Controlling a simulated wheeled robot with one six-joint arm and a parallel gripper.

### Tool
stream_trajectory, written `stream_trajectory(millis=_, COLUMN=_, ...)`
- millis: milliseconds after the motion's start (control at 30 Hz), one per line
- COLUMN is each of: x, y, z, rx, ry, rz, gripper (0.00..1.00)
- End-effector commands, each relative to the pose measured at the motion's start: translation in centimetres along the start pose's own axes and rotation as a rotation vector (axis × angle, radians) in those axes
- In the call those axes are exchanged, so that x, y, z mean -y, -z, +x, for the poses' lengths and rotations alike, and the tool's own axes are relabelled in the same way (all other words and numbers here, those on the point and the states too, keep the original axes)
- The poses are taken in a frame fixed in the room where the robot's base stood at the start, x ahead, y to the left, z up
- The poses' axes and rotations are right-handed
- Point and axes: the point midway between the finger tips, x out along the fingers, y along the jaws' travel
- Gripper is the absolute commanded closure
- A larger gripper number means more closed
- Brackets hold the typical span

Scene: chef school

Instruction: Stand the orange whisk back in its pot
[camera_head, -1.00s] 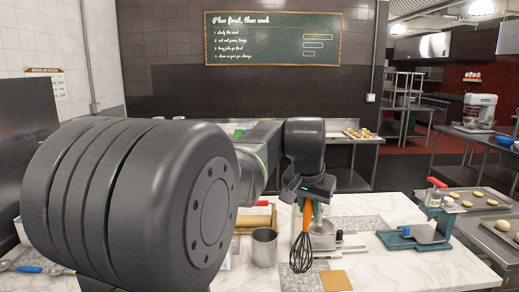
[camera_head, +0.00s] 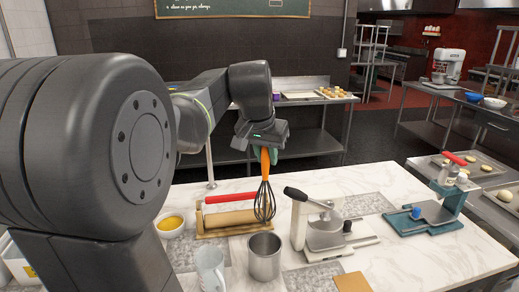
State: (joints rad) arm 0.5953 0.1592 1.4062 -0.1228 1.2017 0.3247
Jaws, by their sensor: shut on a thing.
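The orange whisk (camera_head: 265,188) hangs upright from my gripper (camera_head: 268,152), its dark wire head pointing down. My gripper is shut on the orange handle near its top. The pot is a grey metal cylinder (camera_head: 264,258) standing upright on the marble counter, and its open mouth faces up. In the picture the whisk head is above the pot's mouth, with a gap between them. One view alone does not show whether the whisk is directly over the pot.
A metal press with a dark handle (camera_head: 328,226) stands right of the pot. A glass mug (camera_head: 210,268) is close on its left. A rolling pin (camera_head: 229,219) lies on a wooden board behind. A teal press (camera_head: 431,214) stands farther right.

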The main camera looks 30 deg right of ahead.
Motion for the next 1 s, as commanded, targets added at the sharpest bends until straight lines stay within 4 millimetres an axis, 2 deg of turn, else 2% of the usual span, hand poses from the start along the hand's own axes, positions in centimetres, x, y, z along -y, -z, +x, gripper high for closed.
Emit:
stream_trajectory(millis=267, x=0.0, y=-0.6, z=1.4, rx=0.000, ry=0.000, rz=0.000, gripper=1.00)
stream_trajectory(millis=1000, x=0.0, y=-2.9, z=6.8, rx=0.001, ry=0.000, rz=0.000, gripper=1.00)
